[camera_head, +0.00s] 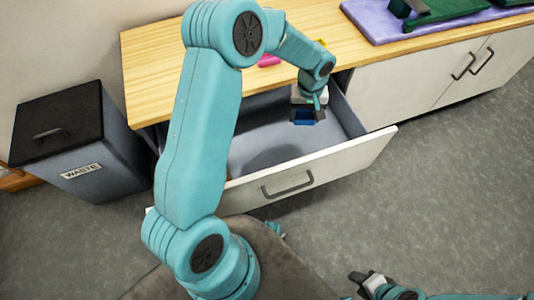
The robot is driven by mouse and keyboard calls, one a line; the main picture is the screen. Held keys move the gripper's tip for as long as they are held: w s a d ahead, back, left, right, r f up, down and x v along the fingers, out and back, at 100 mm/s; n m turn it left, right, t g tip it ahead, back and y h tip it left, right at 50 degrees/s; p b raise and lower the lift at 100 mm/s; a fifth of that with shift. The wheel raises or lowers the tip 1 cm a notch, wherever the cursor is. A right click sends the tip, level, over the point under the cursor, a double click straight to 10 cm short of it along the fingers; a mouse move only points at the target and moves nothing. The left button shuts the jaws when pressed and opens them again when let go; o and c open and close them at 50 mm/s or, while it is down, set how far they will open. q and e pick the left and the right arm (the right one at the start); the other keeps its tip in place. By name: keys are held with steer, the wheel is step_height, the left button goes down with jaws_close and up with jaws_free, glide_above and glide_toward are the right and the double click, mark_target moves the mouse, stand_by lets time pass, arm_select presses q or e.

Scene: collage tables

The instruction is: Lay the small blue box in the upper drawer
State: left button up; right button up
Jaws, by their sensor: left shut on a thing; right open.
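The upper drawer (350,152) of the wooden-topped cabinet is pulled open, with its pale front and dark handle facing me. My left gripper (309,104) hangs over the drawer's open inside, shut on the small blue box (304,117). The box shows only in part below the fingers; I cannot tell whether it touches the drawer floor. A dark shadow lies on the drawer floor to the left. My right gripper (366,281) is open and empty, low in front of the drawer, over the grey floor.
My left arm covers the drawer's left part. The wooden countertop (150,70) stands behind the drawer, with a pink item (269,61) near its edge. A purple mat (385,26) bears a green object at the upper right. A waste bin (75,140) stands at left.

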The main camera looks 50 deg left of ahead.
mark_target(298, 156)
arm_select(q)
steer(key=shift+w+d+f+b, duration=0.1)
steer(key=shift+d+f+b, duration=0.15)
steer(key=shift+f, duration=0.25)
steer(key=shift+w+d+f+b, duration=0.1)
steer(key=shift+d+f+b, duration=0.1)
steer(key=shift+f, duration=0.25)
step_height(298, 156, down, 20)
steer(key=b, duration=0.4)
steer(key=shift+s, duration=0.15)
steer(key=shift+r, duration=0.15)
arm_select(e)
step_height(298, 156, down, 6)
steer(key=shift+r, duration=0.1)
arm_select(q)
steer(key=shift+f+b, duration=0.2)
steer(key=shift+b, duration=0.1)
steer(key=o, duration=1)
arm_select(e)
steer(key=shift+f, duration=0.25)
arm_select(q)
steer(key=shift+r, duration=0.1)
arm_select(e)
steer(key=shift+r, duration=0.1)
